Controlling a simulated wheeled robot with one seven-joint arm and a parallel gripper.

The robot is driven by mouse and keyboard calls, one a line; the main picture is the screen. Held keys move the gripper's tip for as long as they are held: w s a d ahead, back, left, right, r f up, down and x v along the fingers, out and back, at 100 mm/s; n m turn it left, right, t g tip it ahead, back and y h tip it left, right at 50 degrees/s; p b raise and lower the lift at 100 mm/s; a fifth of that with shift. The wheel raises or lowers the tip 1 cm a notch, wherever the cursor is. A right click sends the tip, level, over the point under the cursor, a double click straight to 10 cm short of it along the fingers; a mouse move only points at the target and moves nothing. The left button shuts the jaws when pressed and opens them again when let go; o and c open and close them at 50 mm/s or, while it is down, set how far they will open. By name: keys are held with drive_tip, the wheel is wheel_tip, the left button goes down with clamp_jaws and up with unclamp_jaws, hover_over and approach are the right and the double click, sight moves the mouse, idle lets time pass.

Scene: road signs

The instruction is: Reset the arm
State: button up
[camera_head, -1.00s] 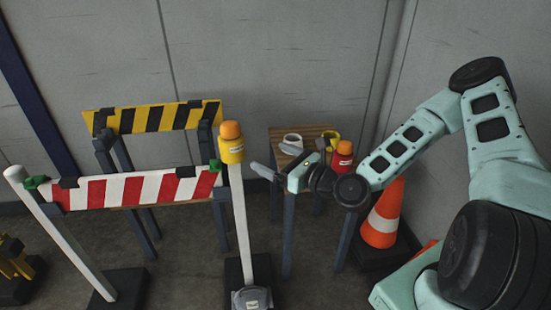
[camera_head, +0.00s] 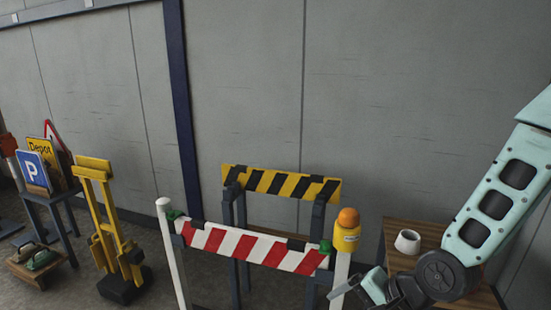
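My gripper (camera_head: 347,292) is at the bottom edge of the head view, right of the middle. It is in front of the lamp post and left of the wooden table (camera_head: 398,231). One grey finger shows clearly; the other is partly cut off or hidden. The fingers look apart, with nothing seen between them. My arm comes down from the right edge, bent at a dark joint, and covers part of the table.
A red-white barrier (camera_head: 250,247) stands left of my gripper, beside a post with an orange-topped yellow lamp (camera_head: 347,232). A yellow-black barrier (camera_head: 280,184) is behind. A white cup (camera_head: 407,241) is on the table. Signs (camera_head: 36,170) and a yellow stand (camera_head: 105,225) are far left.

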drive_tip(key=s+a+r+n+g+h+p, duration=0.1)
drive_tip(key=s+r+n+g+h+p, duration=0.2)
drive_tip(key=s+r+n, duration=1.3)
drive_tip(key=shift+s+a+r+g+h+p, duration=0.35)
drive_tip(key=shift+s+r+h, duration=0.2)
drive_tip(key=shift+r+h, duration=0.5)
drive_tip(key=shift+f, duration=0.2)
